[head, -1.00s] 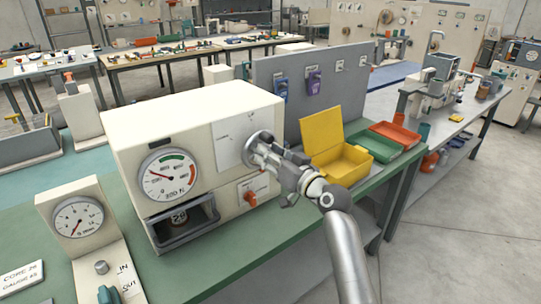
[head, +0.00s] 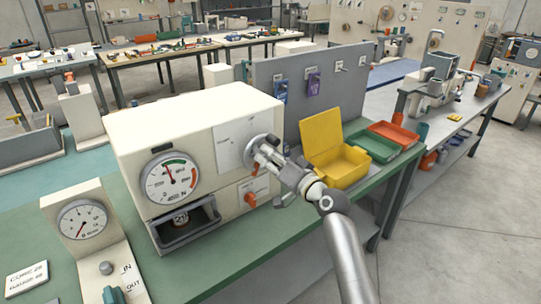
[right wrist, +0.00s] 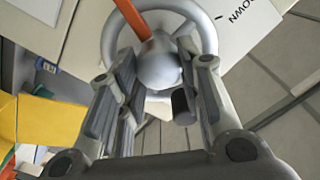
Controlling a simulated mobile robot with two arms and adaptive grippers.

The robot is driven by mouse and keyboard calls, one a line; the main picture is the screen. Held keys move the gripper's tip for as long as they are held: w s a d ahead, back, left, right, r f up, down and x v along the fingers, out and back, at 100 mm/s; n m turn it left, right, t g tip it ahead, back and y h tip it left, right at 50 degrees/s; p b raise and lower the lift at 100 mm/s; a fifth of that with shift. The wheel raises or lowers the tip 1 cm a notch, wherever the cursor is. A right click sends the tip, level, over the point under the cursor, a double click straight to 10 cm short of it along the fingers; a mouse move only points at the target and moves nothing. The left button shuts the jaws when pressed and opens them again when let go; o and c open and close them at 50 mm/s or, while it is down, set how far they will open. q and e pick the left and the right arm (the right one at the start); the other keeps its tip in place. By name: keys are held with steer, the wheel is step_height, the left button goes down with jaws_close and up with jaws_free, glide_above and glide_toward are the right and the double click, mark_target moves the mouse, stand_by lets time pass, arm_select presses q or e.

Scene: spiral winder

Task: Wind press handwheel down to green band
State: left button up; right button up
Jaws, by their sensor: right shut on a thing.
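The cream press (head: 190,115) stands on the green bench. Its round dial (head: 171,180) has a green band (head: 176,161) at the top and a red zone at the right. The needle points up, slightly left, near the band's left end. A labelled part (head: 181,219) sits in the dark opening below. The grey handwheel (head: 262,142) is on the right-hand face. My right gripper (head: 267,157) is shut on it. In the right wrist view, the fingers (right wrist: 165,75) straddle the handwheel's rounded hub (right wrist: 158,68), inside its rim (right wrist: 206,32). My left gripper is out of view.
A yellow open box (head: 340,168), a green tray (head: 372,147) and an orange tray (head: 393,133) stand to the right. A second gauge stand (head: 82,222) is at front left. Open floor lies right of the bench.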

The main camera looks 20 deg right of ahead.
steer(key=shift+m, duration=0.6)
steer(key=o, duration=1)
steer(key=v, duration=1.2)
